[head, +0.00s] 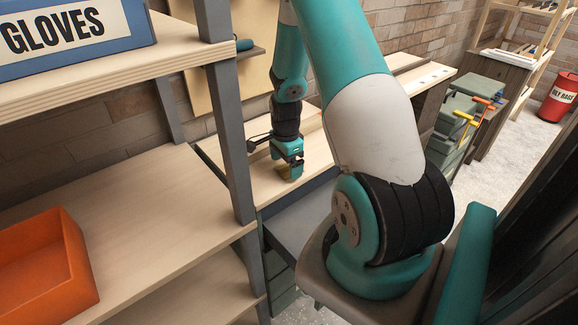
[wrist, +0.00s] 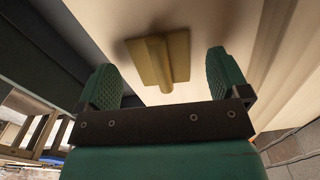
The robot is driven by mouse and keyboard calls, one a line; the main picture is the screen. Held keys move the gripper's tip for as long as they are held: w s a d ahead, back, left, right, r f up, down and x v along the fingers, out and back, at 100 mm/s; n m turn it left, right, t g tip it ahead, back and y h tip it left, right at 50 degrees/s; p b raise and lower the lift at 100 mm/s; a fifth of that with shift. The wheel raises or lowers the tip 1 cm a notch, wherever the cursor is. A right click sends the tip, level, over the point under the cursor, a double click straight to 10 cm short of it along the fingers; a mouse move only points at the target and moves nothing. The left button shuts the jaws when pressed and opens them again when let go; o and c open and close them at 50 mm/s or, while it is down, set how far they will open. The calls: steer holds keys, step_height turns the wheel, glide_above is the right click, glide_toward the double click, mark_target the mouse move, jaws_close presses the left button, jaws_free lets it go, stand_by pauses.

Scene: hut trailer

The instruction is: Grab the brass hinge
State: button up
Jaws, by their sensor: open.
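The brass hinge (wrist: 174,58) lies on the pale wooden bench top (wrist: 222,22) in the wrist view, with its flat leaf and raised barrel showing. My gripper (wrist: 164,78) is open, with one green textured finger on each side of the hinge's line. The hinge shows between and just beyond the fingertips, and nothing is held. In the head view my gripper (head: 289,172) points down close over the bench, and a small part of the hinge (head: 283,169) shows behind it; the rest is hidden. I cannot tell whether a finger touches the hinge.
A shelf unit with a grey post (head: 230,140) stands left of my gripper, holding an orange bin (head: 45,268) and a blue gloves box (head: 70,35). A dark cable-like item (head: 257,139) lies on the bench beside my gripper. Green toolboxes (head: 462,108) and a red can (head: 558,97) stand at right.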

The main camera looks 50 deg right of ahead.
steer(key=shift+f, duration=0.45)
steer(key=shift+c, duration=0.2)
steer(key=c, duration=1)
steer(key=shift+r, duration=0.15)
